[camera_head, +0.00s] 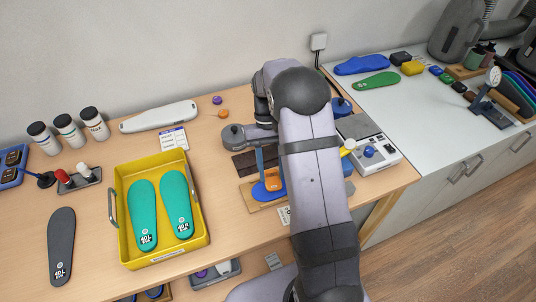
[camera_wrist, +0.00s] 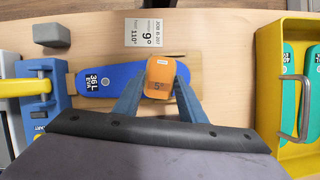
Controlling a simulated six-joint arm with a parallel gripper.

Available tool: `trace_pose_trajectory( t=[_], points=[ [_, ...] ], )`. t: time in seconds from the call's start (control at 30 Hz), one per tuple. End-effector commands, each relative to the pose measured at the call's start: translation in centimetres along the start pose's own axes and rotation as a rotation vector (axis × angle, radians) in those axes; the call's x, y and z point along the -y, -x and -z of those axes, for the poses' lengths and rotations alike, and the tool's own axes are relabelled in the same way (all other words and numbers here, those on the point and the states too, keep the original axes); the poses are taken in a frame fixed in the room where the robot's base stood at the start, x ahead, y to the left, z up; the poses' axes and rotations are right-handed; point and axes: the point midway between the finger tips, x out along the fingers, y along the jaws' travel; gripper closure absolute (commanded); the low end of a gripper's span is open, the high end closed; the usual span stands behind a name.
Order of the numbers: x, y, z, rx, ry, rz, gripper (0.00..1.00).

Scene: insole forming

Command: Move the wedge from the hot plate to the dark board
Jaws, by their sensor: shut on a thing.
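My gripper (camera_wrist: 158,82) is shut on an orange wedge (camera_wrist: 160,71) marked 5°. In the head view the orange wedge (camera_head: 273,181) shows below the blue fingers, over a blue insole (camera_head: 262,193). In the wrist view this blue insole (camera_wrist: 112,80), marked 36 L EVA, lies on a light wooden board (camera_wrist: 190,112); I cannot tell whether the wedge touches it. A dark brown board (camera_head: 243,163) lies just behind, partly hidden by my arm. A grey plate on a white unit with a blue knob, seemingly the hot plate (camera_head: 357,126), stands right of my arm.
A yellow tray (camera_head: 207,240) with two teal insoles stands left of my gripper. A blue press-like device (camera_wrist: 35,95) and a job card (camera_wrist: 148,32) reading 9° and 110° are close by.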

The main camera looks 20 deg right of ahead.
Motion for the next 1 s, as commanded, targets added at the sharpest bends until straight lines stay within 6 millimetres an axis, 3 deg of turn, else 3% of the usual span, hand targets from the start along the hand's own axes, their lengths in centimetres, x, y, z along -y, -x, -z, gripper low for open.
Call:
trace_pose_trajectory(
  t=[0.3, 0.5, 0.8, 1.0],
  points=[
    [-5.8, 3.1, 2.9, -0.002, -0.622, 0.26, 0.83],
    [-8.4, 5.9, 5.4, -0.003, -1.081, 0.452, 0.83],
    [-9.6, 9.2, 8.1, 0.0, -1.661, 0.693, 0.83],
    [-9.9, 10.2, 8.9, 0.0, -1.889, 0.787, 0.83]
  ],
)
